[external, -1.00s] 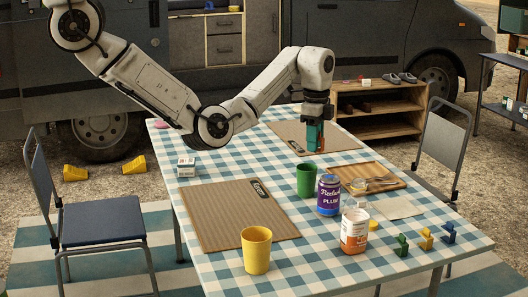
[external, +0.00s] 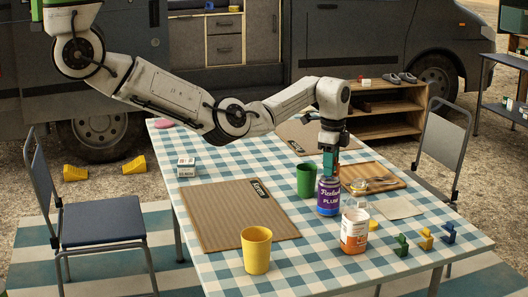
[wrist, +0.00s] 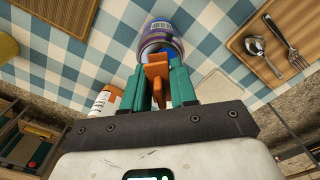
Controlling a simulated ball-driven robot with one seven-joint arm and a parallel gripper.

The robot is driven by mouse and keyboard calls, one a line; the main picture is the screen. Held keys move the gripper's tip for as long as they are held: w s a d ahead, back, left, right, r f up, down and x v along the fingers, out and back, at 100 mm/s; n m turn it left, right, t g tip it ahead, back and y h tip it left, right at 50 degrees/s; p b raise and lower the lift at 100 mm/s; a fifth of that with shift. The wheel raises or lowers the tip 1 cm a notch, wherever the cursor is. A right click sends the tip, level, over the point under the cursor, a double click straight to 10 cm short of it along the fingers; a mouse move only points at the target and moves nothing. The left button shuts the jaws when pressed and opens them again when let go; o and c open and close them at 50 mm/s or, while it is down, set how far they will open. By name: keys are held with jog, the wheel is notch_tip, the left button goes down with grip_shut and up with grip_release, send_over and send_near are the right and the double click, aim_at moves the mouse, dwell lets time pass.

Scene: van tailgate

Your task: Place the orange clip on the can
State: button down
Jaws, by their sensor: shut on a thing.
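My gripper (external: 328,170) has teal fingers and points down just above the purple can (external: 329,197), which has a plum label and stands upright on the checked cloth. In the wrist view my gripper (wrist: 157,88) is shut on the orange clip (wrist: 155,72). The clip's far end overlaps the near rim of the can (wrist: 163,36) in that view. I cannot tell whether clip and can touch. In the external view the clip is not clearly visible between the fingers.
A green cup (external: 307,180) stands close left of the can, and an orange-and-white jar (external: 354,230) stands in front. A wooden tray (external: 397,184) with a spoon and fork lies to the right. A yellow cup (external: 256,250) and several coloured clips (external: 426,239) are near the front edge.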

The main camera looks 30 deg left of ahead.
jog(key=shift+f, duration=0.4)
jog(key=shift+f, duration=0.1)
jog(key=c, duration=0.9)
grip_release()
notch_tip(320, 180, up, 12)
jog(key=shift+r, duration=0.15)
